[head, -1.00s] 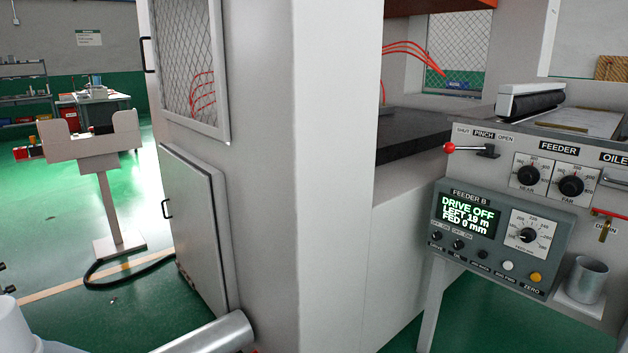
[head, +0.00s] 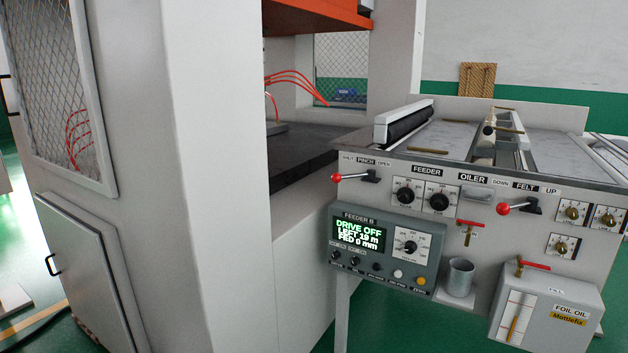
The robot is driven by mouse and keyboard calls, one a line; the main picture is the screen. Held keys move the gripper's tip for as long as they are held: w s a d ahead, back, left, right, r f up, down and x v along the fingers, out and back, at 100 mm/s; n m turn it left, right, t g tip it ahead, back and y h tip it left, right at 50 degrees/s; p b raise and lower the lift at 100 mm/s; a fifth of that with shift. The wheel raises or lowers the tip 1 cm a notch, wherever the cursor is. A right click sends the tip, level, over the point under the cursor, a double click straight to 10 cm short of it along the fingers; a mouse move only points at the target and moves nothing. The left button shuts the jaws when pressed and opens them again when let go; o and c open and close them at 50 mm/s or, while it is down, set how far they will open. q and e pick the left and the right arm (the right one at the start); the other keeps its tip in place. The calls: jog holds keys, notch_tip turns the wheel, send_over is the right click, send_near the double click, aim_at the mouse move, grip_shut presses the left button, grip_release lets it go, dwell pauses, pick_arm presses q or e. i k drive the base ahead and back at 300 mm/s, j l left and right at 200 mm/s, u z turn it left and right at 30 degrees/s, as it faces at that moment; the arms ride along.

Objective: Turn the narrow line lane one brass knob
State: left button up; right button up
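Three brass knobs on white dial plates are at the right end of the feeder's front panel in the head view. Two sit side by side, the left one (head: 571,213) and the right one (head: 608,218), the latter close to the picture's right edge. A third brass knob (head: 562,246) sits lower, below the left one. Their labels are too small to read, so I cannot tell which is the narrow line lane one knob. Neither of my grippers is in view.
Left of the brass knobs are a red-balled felt lever (head: 520,207), two black feeder knobs (head: 422,199) and the Feeder B box (head: 384,249) reading "DRIVE OFF". A metal cup (head: 460,277) and a foil oil tank (head: 546,316) jut out below. The press cabinet (head: 215,180) stands left.

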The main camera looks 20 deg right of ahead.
aim_at(572, 213)
jog(key=z, duration=1.45)
